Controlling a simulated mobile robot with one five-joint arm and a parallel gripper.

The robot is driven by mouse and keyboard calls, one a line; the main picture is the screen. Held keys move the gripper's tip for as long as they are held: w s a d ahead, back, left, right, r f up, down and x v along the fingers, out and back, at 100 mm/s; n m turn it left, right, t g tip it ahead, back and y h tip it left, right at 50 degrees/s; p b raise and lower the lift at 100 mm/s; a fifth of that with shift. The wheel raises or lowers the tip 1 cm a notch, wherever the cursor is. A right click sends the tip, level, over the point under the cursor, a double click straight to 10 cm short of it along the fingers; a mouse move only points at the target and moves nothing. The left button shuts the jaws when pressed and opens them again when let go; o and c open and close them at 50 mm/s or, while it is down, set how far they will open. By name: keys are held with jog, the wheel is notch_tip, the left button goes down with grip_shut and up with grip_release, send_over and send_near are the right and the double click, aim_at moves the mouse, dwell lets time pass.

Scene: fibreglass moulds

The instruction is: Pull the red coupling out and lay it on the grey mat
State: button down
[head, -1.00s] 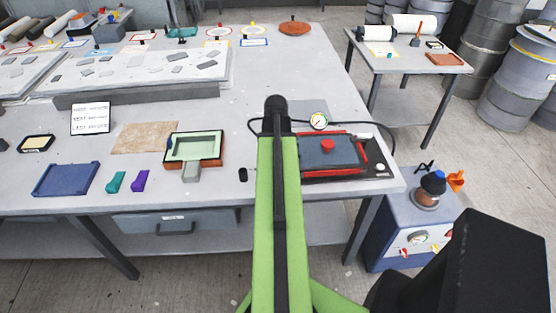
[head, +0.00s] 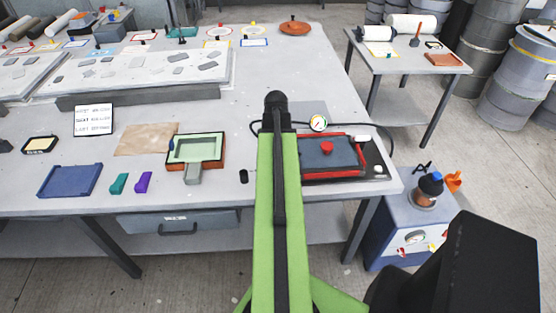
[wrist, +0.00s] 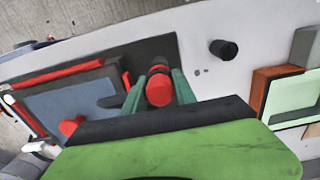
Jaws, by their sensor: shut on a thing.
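In the wrist view the red coupling (wrist: 159,90) sits between the two teal fingers of my gripper (wrist: 158,88), which is shut on it. Its red end faces the camera, with a dark band and more red behind it. It shows over the edge of a dark board; I cannot tell whether it is still seated in anything. In the head view my green arm hides the gripper and coupling. A flat grey mat (head: 310,113) lies on the table behind the mould, partly hidden by my arm and the gauge.
A blue-grey mould in a red frame (head: 345,168) with a red knob (head: 327,147) lies right of my arm. A gauge (head: 318,123) and black hose are behind it. A black cylinder (head: 244,176) stands left, near a green-lined mould (head: 197,149). The back middle table is clear.

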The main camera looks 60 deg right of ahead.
jog(key=shift+r+p, duration=1.35)
jog(key=shift+r, duration=0.15)
